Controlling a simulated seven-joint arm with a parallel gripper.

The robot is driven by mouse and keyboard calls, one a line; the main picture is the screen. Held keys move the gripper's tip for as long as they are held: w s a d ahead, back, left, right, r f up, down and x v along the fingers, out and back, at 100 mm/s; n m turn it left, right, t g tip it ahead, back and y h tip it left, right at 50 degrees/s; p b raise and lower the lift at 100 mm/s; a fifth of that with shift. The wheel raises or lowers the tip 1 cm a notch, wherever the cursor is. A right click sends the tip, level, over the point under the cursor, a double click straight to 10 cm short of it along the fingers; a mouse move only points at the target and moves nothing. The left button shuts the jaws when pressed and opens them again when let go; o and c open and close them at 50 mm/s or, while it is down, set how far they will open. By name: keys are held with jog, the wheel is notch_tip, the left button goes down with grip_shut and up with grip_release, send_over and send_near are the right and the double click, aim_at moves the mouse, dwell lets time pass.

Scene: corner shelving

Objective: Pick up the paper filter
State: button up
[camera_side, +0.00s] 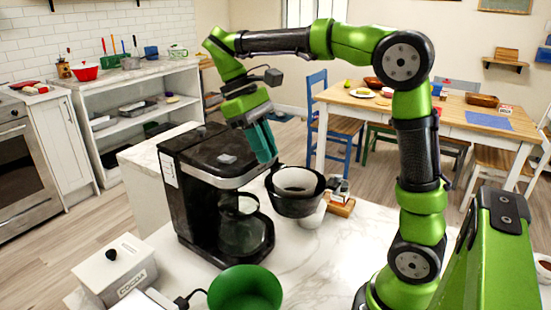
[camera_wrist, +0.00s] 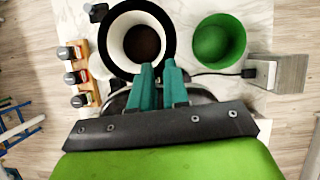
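The paper filter (camera_side: 297,178) appears as a white lining inside a black round basket (camera_side: 292,207) on the marble counter, right of the coffee maker. In the wrist view, the filter (camera_wrist: 117,42) is a white ring around a dark brown centre, inside the black rim of the basket (camera_wrist: 170,30). My gripper (camera_side: 268,158) is above the coffee maker, up and left of the basket, with its teal fingers pointing down. In the wrist view, the fingertips (camera_wrist: 159,66) have a narrow gap between them and hold nothing. They appear just below the basket's rim in the picture.
The black coffee maker (camera_side: 210,190) stands close beside the basket. A green bowl (camera_side: 245,290) and a white cocoa box (camera_side: 116,272) are at the front. A small wooden rack (camera_side: 342,207) stands behind the basket at right. A cable (camera_wrist: 208,74) crosses the counter.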

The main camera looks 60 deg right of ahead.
jog(key=shift+m, duration=0.3)
jog(key=shift+s+a+x, duration=0.1)
jog(key=shift+a+x, duration=0.1)
jog(key=shift+x, duration=1.05)
jog(key=shift+s+a+x, duration=0.15)
jog(key=shift+a+x, duration=0.05)
jog(key=shift+x, duration=1.1)
grip_shut()
jog(key=shift+c, duration=1)
grip_release()
jog(key=o, duration=0.4)
